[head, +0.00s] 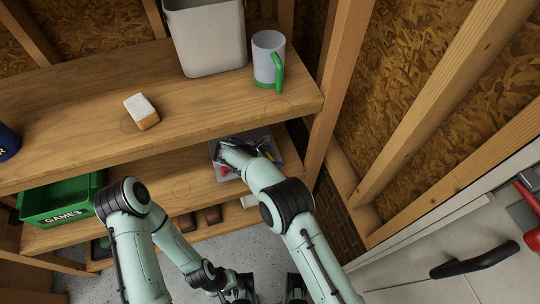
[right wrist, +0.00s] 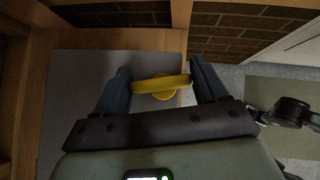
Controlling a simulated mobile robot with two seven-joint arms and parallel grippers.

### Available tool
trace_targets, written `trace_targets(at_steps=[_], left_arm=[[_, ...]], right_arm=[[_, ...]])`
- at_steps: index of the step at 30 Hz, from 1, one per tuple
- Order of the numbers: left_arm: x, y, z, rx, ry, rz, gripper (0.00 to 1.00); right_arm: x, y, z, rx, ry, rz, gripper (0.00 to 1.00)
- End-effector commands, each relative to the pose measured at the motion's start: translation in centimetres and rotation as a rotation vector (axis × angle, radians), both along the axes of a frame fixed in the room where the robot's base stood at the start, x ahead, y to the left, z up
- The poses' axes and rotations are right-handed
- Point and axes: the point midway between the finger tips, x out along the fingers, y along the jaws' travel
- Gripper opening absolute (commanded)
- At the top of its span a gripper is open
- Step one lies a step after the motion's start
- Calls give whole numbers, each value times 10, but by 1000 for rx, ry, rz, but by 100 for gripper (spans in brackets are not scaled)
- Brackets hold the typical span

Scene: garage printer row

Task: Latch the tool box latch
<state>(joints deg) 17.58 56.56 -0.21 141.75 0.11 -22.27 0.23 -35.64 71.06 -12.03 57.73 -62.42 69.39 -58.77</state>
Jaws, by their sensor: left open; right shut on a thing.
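A grey box (head: 275,143) with tools and small red and yellow parts showing in it sits at the right end of the lower shelf; I take it as the tool box. My right gripper reaches down to it, and its fingertips are hard to make out in the head view. In the right wrist view my right gripper (right wrist: 160,86) is shut on a yellow bar-shaped latch (right wrist: 150,85), which spans between the dark fingers. A rounded yellow part shows just under the bar. My left gripper (head: 243,287) is open near the bottom edge, apart from the shelves, only partly visible.
The upper shelf (head: 75,100) holds a grey bin (head: 205,40), a white mug (head: 268,55) with a green handle and a sponge (head: 141,111). A green games bin (head: 60,202) stands lower left. Wooden studs rise at right, near a pale door with a black handle (head: 475,261).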

Motion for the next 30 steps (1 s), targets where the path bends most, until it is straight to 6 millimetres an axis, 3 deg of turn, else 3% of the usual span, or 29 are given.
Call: trace_targets(at_steps=[12,30], left_arm=[[0,0,-1,0,-1,0,43],[0,0,-1,1,-2,1,43]], right_arm=[[1,-1,0,-1,-2,-199,37],[1,-4,1,-7,-3,-254,38]])
